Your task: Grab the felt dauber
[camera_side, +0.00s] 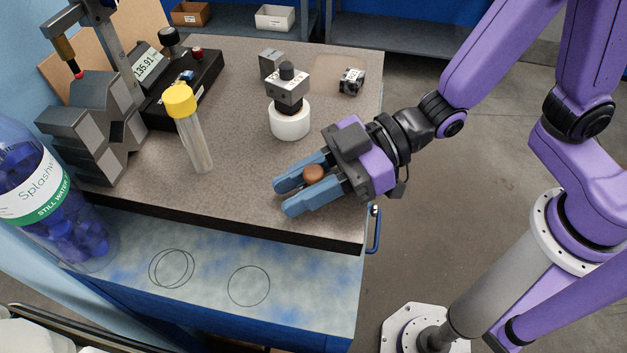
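A small brown rounded piece (313,173), which looks like the felt dauber, sits between the two blue fingers of my gripper (283,197). Only its top shows; its lower part is hidden by the fingers. My gripper reaches in from the right, low over the front right of the bench top. The fingers are apart with the brown piece between them, near their middle. I cannot tell whether both fingers press on it.
A white round piece (290,123) carries a grey block with a black knob, behind my gripper. A yellow-capped clear tube (196,140) stands to the left. A small dark block (351,82) lies behind. The bench top's front edge (230,222) is close to my gripper.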

